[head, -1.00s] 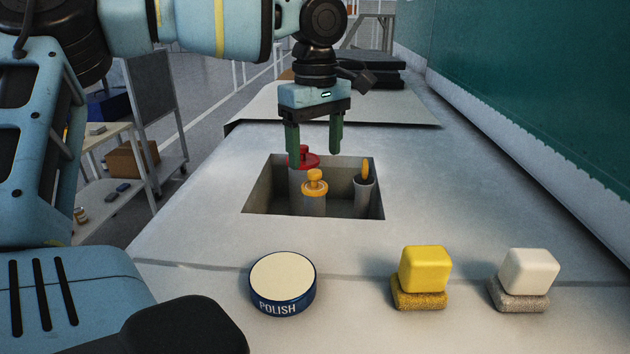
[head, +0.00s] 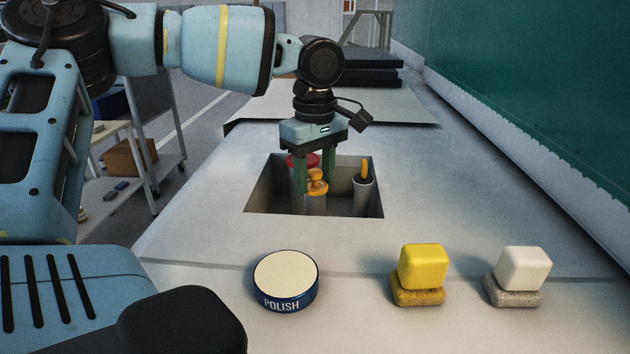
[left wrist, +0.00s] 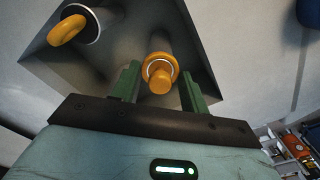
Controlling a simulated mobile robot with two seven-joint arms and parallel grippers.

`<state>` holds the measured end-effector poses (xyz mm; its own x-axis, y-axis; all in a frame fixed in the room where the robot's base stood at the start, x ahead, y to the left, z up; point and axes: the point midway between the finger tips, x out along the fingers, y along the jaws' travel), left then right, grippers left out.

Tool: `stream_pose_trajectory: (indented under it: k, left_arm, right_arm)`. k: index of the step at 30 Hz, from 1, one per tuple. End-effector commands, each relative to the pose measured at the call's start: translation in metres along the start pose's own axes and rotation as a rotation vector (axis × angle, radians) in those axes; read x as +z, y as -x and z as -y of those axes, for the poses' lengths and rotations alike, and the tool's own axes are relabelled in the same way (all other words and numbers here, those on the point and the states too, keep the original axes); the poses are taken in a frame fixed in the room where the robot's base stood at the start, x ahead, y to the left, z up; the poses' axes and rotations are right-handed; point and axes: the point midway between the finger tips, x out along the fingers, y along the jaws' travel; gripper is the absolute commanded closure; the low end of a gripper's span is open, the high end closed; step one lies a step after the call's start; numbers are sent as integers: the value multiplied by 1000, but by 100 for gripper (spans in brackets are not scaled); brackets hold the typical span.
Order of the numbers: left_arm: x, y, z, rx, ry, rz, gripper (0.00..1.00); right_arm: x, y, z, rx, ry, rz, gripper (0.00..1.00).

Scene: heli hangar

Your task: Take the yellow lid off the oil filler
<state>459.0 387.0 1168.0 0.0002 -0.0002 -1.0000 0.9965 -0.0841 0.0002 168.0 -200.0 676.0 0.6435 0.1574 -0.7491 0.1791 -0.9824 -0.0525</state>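The yellow lid (head: 317,187), an orange-yellow cap with a knob on top, sits on an upright grey filler tube (head: 315,205) in the square recess. It also shows in the left wrist view (left wrist: 160,76). My left gripper (head: 315,190) points down into the recess with its green fingers apart, one on each side of the lid. In the left wrist view the lid lies between the fingertips (left wrist: 160,82), with small gaps visible. The gripper partly hides the recess behind. My right gripper is not in view.
A red cap (head: 302,160) stands just behind the lid, close to my fingers. A tube with a yellow ring handle (head: 365,170) is at the recess's right. A polish tin (head: 286,282), a yellow block (head: 422,266) and a white block (head: 524,268) sit on the front surface.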

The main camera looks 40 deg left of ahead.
Motion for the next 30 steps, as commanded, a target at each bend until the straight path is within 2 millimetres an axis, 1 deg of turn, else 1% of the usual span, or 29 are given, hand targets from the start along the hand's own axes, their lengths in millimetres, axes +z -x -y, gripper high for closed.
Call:
stream_pose_trajectory:
  k: [1, 3, 4, 11, 16, 20, 24, 25, 30]
  left_arm:
    - [0, 0, 0, 0, 0, 0, 65]
    - [0, 0, 0, 0, 0, 0, 74]
    - [0, 0, 0, 0, 0, 0, 77]
    - [0, 1, 0, 1, 0, -1, 77]
    - [0, 6, -1, 1, 0, -1, 77]
    - [0, 17, -1, 1, -2, -2, 77]
    - [0, 34, -1, 2, -1, -2, 77]
    - [0, 37, 1, 2, -1, 0, 77]
    - [1, 40, 31, 4, -4, 2, 77]
  right_arm:
    - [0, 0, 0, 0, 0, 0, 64]
    - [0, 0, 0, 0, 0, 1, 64]
    - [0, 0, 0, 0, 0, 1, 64]
    - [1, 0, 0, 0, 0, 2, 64]
    - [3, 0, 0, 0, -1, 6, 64]
    - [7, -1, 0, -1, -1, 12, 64]
    - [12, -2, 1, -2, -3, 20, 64]
    - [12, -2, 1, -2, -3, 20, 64]
    - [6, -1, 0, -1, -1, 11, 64]
